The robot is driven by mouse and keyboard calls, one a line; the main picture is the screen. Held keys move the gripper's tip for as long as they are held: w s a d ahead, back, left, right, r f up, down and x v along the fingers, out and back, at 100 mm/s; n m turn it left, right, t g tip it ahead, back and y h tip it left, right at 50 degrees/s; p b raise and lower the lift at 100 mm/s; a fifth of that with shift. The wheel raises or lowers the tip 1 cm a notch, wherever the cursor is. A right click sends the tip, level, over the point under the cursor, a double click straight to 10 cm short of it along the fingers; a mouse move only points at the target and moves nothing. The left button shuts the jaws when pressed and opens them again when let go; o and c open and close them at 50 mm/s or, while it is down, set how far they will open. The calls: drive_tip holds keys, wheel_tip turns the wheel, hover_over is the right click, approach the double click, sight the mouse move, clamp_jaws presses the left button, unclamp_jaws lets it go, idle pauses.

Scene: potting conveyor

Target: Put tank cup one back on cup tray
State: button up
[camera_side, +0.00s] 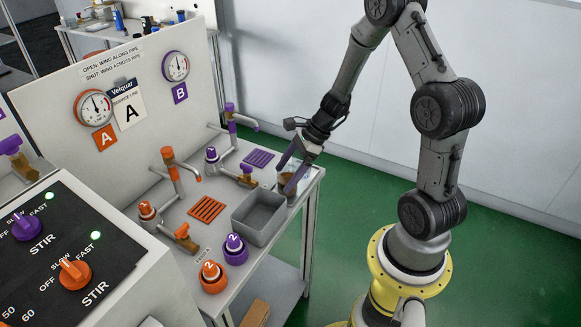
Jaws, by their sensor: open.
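My gripper (290,172) is at the right end of the bench, pointing down, with its two fingers apart. A small brownish cup (285,182) sits low between or just behind the fingers; they hide part of it, and I cannot tell whether they touch it. No number on this cup is readable. A pale flat surface (302,171), perhaps the cup tray, shows beside the cup at the bench's right edge. I cannot make out its outline or whether the cup rests on it.
A grey open bin (258,218) stands just left of the cup. Orange (212,275) and purple (236,248) containers marked 2 stand at the front. Orange (207,208) and purple (259,158) grates, pipes and valves fill the bench's back. Right of the bench is open floor.

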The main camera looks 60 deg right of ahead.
drive_tip(key=v, duration=1.1)
drive_tip(key=s+a+r+n+h, duration=0.2)
drive_tip(key=s+a+r+n, duration=0.4)
drive_tip(key=n, duration=0.7)
drive_tip(key=s+a+r+n+t+h, duration=0.1)
drive_tip(key=s+a+r+n, duration=0.5)
drive_tip(key=n, duration=0.8)
drive_tip(key=shift+s+a+r+h, duration=0.25)
drive_tip(key=shift+s+a+h, duration=0.55)
drive_tip(key=shift+s+a, duration=0.5)
